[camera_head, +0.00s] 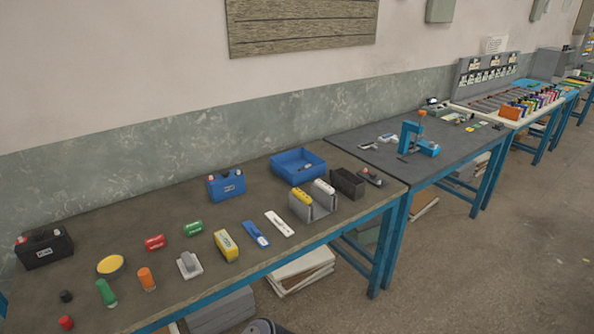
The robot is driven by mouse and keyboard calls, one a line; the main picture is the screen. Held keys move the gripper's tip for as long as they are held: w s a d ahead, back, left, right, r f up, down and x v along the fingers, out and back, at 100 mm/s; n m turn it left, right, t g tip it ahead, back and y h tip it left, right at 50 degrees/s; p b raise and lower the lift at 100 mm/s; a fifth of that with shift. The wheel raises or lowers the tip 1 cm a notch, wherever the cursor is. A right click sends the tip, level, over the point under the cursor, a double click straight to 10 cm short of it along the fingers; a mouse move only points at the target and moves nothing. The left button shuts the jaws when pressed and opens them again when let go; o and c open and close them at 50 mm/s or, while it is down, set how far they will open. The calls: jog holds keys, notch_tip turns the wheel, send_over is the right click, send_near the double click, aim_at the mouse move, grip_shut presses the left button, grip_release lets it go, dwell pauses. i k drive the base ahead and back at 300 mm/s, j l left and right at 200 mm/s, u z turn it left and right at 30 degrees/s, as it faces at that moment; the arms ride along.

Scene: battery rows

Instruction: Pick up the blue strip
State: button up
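The blue strip (255,233) lies flat on the near dark-topped table (200,275), close to its front edge. A small pale patch shows near its lower end. A similar white strip (279,223) lies just right of it, apart from it. A yellow block with a pale label (227,245) stands just left of it. Nothing covers the blue strip. My gripper is not in view.
A grey holder (314,208) with yellow and white blocks stands right of the strips. A blue bin (298,167) and a blue battery (227,186) stand behind. Red (155,242) and green (193,228) cylinders lie to the left. The table between the strips and blue battery is clear.

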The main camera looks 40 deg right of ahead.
aim_at(255, 233)
jog(key=i+l+z, duration=0.15)
jog(key=z, duration=0.3)
jog(key=i+z, duration=0.25)
jog(key=z, duration=0.2)
jog(key=i+z, duration=0.25)
jog(key=z, duration=0.25)
